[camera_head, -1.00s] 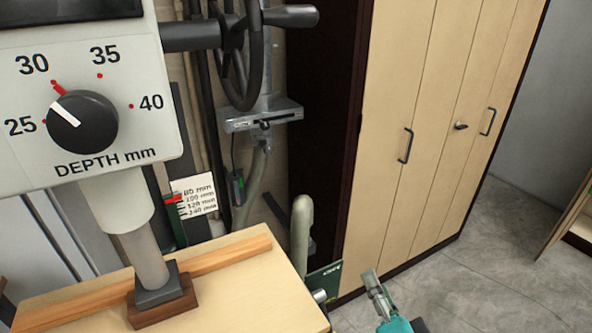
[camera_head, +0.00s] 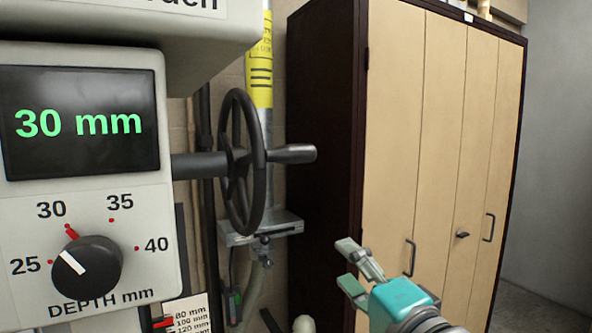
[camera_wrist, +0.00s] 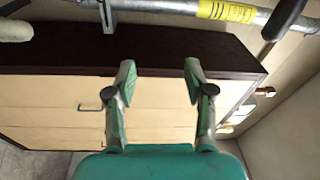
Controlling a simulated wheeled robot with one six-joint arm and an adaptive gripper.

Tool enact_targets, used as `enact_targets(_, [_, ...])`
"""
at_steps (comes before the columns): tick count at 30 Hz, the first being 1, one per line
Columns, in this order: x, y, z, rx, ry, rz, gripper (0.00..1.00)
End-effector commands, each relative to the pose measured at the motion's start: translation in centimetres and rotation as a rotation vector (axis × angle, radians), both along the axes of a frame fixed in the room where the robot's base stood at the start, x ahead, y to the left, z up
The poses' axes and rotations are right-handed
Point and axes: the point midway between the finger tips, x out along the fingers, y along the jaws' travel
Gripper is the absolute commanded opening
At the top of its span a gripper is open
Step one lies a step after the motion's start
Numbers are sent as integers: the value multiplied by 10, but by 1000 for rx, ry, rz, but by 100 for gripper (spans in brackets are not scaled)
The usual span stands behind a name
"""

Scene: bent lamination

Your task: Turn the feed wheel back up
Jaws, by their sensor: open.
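The feed wheel (camera_head: 240,163) is a dark handwheel on a horizontal shaft left of centre in the head view, seen nearly edge-on. Its grey handle (camera_head: 291,153) sticks out to the right. In the wrist view a dark handle-like piece (camera_wrist: 284,18) shows at the top right corner; I cannot tell if it is the same handle. My gripper (camera_head: 350,270) is open and empty, below and to the right of the wheel, apart from it. Its two fingers also show spread in the wrist view (camera_wrist: 158,85).
The machine's display (camera_head: 80,122) reads 30 mm. The depth dial (camera_head: 88,266) below it points between 25 and 30. A grey column with a yellow label (camera_head: 260,75) stands behind the wheel. A tall wooden cabinet (camera_head: 440,130) stands on the right.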

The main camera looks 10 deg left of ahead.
Motion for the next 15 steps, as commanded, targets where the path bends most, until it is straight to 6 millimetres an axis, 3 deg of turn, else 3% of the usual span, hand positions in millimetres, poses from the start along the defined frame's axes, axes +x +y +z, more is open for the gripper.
enact_targets(1, [-3,3,18,15,-6,12,54])
enact_targets(9, [-26,16,91,88,12,75,54])
enact_targets(15, [-44,21,130,125,26,105,54])
